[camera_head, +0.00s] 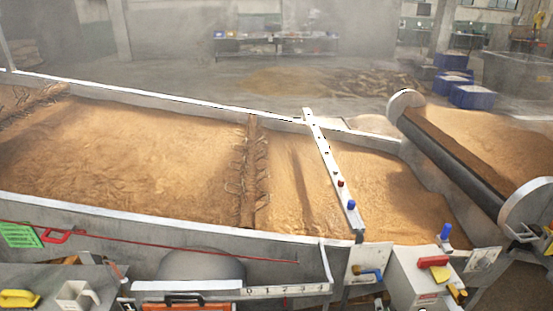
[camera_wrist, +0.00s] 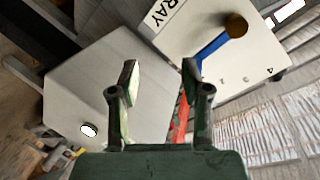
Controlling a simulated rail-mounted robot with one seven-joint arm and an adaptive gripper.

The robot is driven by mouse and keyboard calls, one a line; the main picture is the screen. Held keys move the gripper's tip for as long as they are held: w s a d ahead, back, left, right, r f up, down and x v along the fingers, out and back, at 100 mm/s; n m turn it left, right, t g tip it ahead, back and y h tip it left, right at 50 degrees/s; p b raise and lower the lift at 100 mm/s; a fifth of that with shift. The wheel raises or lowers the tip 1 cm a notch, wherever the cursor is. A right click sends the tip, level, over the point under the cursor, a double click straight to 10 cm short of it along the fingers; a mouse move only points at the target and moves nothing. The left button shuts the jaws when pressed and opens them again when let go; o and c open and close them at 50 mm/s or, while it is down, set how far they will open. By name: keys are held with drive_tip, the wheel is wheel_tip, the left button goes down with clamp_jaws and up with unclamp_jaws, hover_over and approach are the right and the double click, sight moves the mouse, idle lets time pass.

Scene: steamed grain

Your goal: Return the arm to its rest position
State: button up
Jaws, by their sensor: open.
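My gripper (camera_wrist: 161,75) shows in the wrist view with its two dark fingers apart and nothing between them. It is in front of a plain pale panel (camera_wrist: 95,85). A white plate (camera_wrist: 215,30) lettered "RAY" is at the upper right, with a blue lever (camera_wrist: 212,52) and a brass-coloured knob (camera_wrist: 236,25). A red strip (camera_wrist: 181,118) shows beside and partly behind the right finger. I cannot tell whether a finger touches it. I cannot clearly make out my gripper in the head view.
A long trough (camera_head: 60,208) of brown grain fills the middle of the head view. A white bar (camera_head: 330,160) crosses it. A roller (camera_head: 450,155) stands at the right. A yellow-handled brush (camera_head: 18,298) lies lower left.

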drive_tip(key=s+a+f+n+g, duration=0.5)
drive_tip(key=s+a+f+g, duration=0.7)
drive_tip(key=s+a+f, duration=0.15)
drive_tip(key=s+a+r+n+g+y, duration=0.1)
drive_tip(key=s+a+n+g, duration=0.2)
drive_tip(key=s, duration=0.7)
drive_tip(key=s+a+r+n+g+y, duration=0.1)
drive_tip(key=s+a+n+g, duration=0.2)
drive_tip(key=s+a+g, duration=0.4)
drive_tip(key=s+a, duration=0.3)
drive_tip(key=s, duration=0.1)
drive_tip(key=shift+a+n+y, duration=0.3)
drive_tip(key=shift+a, duration=0.05)
